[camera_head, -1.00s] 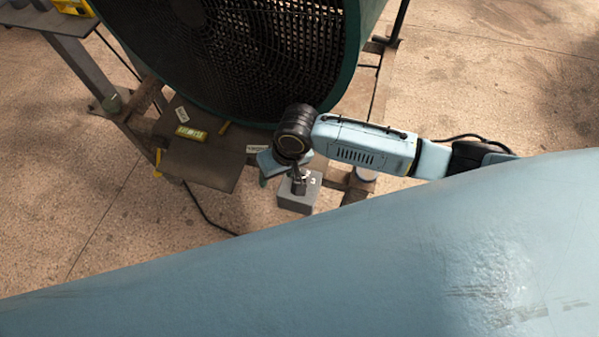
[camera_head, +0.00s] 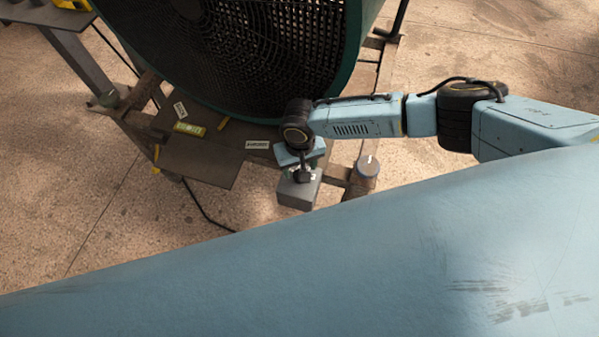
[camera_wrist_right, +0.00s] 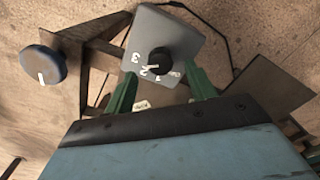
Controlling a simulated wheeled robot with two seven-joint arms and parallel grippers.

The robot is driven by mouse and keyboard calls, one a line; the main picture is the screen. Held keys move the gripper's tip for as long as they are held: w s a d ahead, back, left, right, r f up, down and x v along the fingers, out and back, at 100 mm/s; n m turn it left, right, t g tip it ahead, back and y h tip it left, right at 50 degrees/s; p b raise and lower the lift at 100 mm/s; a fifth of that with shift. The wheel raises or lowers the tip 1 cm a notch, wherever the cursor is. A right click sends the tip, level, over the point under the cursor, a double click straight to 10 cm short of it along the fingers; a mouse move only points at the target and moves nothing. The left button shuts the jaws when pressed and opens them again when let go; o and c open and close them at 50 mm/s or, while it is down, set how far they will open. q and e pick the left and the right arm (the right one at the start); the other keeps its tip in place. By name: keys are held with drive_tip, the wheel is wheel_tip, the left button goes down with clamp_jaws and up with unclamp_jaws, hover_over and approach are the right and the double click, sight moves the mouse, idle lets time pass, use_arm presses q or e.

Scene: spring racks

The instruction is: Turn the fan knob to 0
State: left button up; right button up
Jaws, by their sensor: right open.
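The fan knob (camera_wrist_right: 159,60) is small, black and round. It sits on a grey control box (camera_wrist_right: 160,25) with white numbers along one side of the knob; 3 and 2 are readable, but I cannot tell surely which number it points to. In the head view the grey box (camera_head: 297,194) stands below the large fan (camera_head: 270,50). My right gripper (camera_wrist_right: 162,76) is open, its green fingers on either side of the knob's near side, apart from each other. In the head view the right gripper (camera_head: 303,172) is over the box, partly covering the knob. My left gripper is not in view.
A blue-grey round dial (camera_wrist_right: 38,65) with a white mark is beside the box; it also shows in the head view (camera_head: 367,167). A dark cable runs on the floor.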

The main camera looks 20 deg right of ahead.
drive_tip(key=shift+f+b, duration=0.35)
drive_tip(key=shift+f, duration=1.25)
drive_tip(key=c, duration=1)
